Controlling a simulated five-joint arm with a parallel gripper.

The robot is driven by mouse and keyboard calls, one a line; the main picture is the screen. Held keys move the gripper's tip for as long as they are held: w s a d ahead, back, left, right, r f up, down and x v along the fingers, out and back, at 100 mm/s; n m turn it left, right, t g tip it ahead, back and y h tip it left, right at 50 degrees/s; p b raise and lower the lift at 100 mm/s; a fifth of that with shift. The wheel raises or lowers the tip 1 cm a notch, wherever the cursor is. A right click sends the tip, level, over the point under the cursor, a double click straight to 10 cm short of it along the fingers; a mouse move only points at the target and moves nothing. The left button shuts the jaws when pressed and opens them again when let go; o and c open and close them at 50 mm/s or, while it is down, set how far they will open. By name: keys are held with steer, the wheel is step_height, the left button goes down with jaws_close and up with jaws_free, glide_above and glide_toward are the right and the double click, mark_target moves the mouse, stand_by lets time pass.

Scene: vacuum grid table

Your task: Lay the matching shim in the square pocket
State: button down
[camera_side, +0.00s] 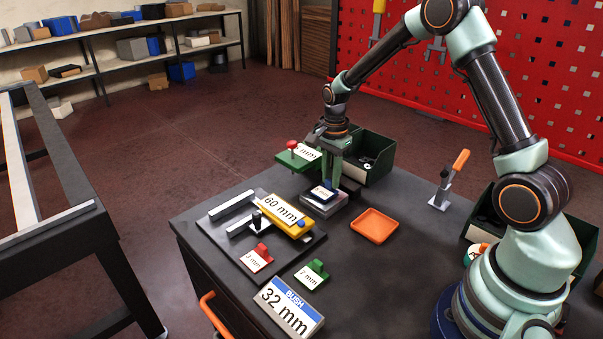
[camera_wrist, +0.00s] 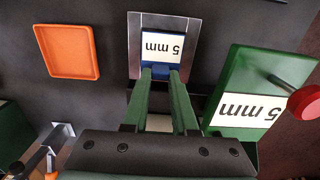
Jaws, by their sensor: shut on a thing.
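My gripper (camera_side: 331,181) is shut on the blue shim (camera_side: 320,193), which carries a white label. In the wrist view my fingertips (camera_wrist: 162,74) close on the blue tab at its edge, and the label (camera_wrist: 163,47) reads 5 mm. The shim is over the grey metal block (camera_side: 328,210) with the square pocket; the block's rim (camera_wrist: 135,38) shows around it. I cannot tell whether the shim rests in the pocket or is just above it. The pocket floor is hidden. A green 5 mm plate (camera_wrist: 245,75) with a red knob (camera_side: 292,145) is beside the block.
An orange tray (camera_side: 375,224) lies right of the block. A green bin (camera_side: 378,156) stands behind. A yellow 60 mm block (camera_side: 275,213), a red tagged piece (camera_side: 262,251), a green tagged piece (camera_side: 318,267) and a 32 mm sign (camera_side: 290,307) occupy the front left. A clamp (camera_side: 447,185) stands right.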

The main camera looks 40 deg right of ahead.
steer(key=shift+f, duration=0.45)
steer(key=c, duration=0.7)
jaws_free()
steer(key=shift+f, duration=0.15)
step_height(320, 180, up, 12)
steer(key=s+a+r+n+t, duration=0.2)
steer(key=s+a+r+n, duration=0.2)
steer(key=s+n, duration=0.3)
steer(key=s+a+r+n+t, duration=0.3)
steer(key=s+a+r+n, duration=0.2)
steer(key=s+n, duration=0.3)
steer(key=shift+s+a+r+n+t, duration=0.2)
steer(key=shift+s+a+n+t, duration=0.15)
steer(key=shift+n, duration=1.15)
